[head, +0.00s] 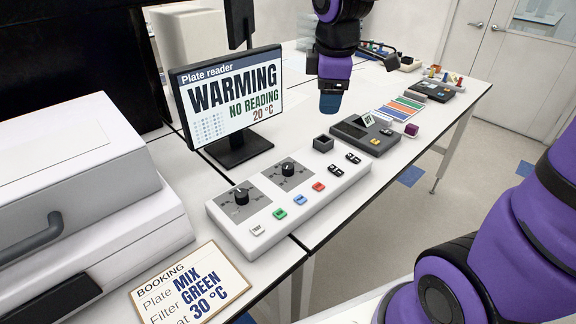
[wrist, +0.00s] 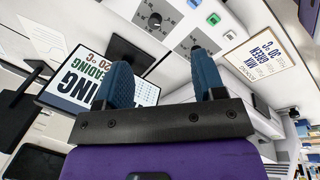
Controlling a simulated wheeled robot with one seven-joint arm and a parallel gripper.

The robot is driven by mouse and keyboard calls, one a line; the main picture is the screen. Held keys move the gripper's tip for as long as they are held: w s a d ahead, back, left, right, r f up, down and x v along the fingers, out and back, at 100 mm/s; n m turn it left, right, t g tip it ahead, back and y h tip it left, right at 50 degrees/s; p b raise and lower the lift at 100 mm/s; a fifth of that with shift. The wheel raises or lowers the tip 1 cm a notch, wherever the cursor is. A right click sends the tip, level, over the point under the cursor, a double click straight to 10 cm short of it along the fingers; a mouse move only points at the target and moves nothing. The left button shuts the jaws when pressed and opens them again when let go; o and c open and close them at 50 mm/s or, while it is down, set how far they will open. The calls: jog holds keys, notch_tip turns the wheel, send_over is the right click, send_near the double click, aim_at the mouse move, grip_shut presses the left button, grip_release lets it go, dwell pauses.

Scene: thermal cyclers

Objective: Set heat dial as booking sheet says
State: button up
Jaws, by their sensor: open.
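The booking sheet (head: 190,285) reads plate MIX, filter GREEN, at 30 °C; it also shows in the wrist view (wrist: 262,52). A white control panel (head: 262,237) carries two black dials, a front-left dial (head: 241,196) and a farther dial (head: 288,168). Their markings are too small to read, so I cannot tell which is heat. One dial shows in the wrist view (wrist: 155,20). The plate reader screen (head: 232,98) reads WARMING, NO READING, 20 °C. My gripper (head: 331,103) hangs above the bench beyond the panel, open and empty; its fingers (wrist: 161,75) stand apart.
The panel also has a white TEST button (head: 258,231), green (head: 280,214), blue (head: 300,200) and red (head: 319,186) buttons, and black switches. A large white instrument (head: 75,175) stands left. A grey device (head: 366,134) and colour-striped card (head: 398,108) lie right of the screen.

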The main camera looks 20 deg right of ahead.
jog(key=w+a+f+n+g, duration=0.1)
jog(key=w+a+f+n, duration=0.1)
jog(key=w+f+n, duration=0.35)
jog(key=n+g, duration=0.1)
jog(key=n, duration=0.5)
send_over(288, 165)
notch_tip(288, 165, down, 10)
jog(key=r, duration=0.1)
jog(key=shift+y, duration=0.4)
notch_tip(288, 165, down, 11)
jog(key=shift+f, duration=0.2)
jog(key=c, duration=0.9)
